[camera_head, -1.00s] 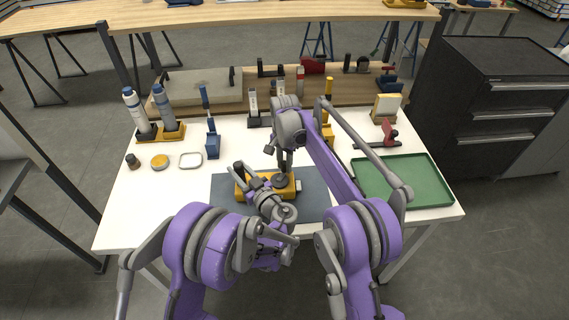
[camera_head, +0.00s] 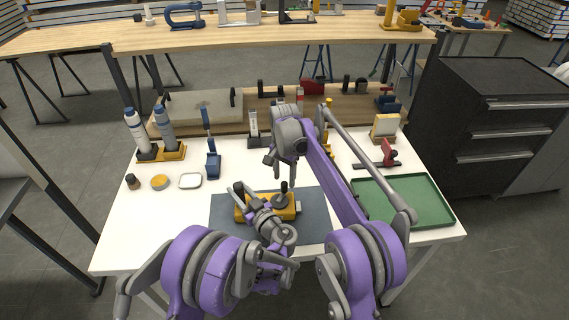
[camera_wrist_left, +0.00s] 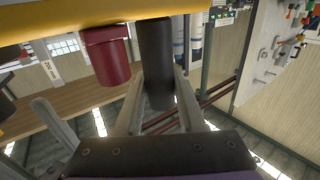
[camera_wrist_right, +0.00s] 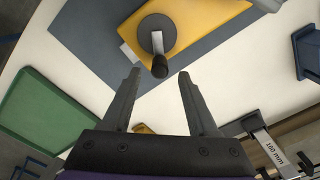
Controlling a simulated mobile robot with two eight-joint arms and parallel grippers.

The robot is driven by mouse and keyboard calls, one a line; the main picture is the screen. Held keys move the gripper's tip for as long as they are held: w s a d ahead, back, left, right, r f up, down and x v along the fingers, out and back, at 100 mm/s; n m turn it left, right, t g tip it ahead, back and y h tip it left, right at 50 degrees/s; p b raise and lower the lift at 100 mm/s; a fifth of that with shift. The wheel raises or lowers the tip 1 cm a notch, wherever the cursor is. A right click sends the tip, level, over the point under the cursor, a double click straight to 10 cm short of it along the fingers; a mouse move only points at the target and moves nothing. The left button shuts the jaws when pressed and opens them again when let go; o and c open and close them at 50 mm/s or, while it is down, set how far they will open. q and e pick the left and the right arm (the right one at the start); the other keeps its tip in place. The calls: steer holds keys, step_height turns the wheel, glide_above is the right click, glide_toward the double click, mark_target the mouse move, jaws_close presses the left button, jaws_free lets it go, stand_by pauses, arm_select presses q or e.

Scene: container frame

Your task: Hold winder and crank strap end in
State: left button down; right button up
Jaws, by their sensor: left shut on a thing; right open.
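The winder (camera_head: 243,212) has a yellow body and sits on the dark grey mat. Its round grey crank (camera_head: 282,202) with an upright black knob (camera_head: 284,187) is at its right part; both show in the right wrist view, the crank (camera_wrist_right: 155,34) and the knob (camera_wrist_right: 160,67). A pale piece, perhaps the strap end (camera_wrist_right: 128,54), shows beside the crank. My left gripper (camera_wrist_left: 158,98) is shut on a dark cylindrical handle (camera_wrist_left: 155,50) beneath the yellow body. My right gripper (camera_wrist_right: 157,75) is open and empty, above and apart from the knob.
A green tray (camera_head: 400,203) lies at the right of the white table. Two bottles in a yellow holder (camera_head: 174,153), a small dish (camera_head: 190,181) and a blue tool stand (camera_head: 213,166) are at the left. A red-handled tool (camera_head: 385,155) stands behind the tray.

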mark_target(284, 183)
arm_select(q)
steer(key=shift+f, duration=0.15)
arm_select(e)
step_height(284, 183, up, 8)
stand_by(0.4)
arm_select(q)
steer(key=shift+c, duration=2.1)
jaws_free()
steer(key=shift+w+a, duration=0.1)
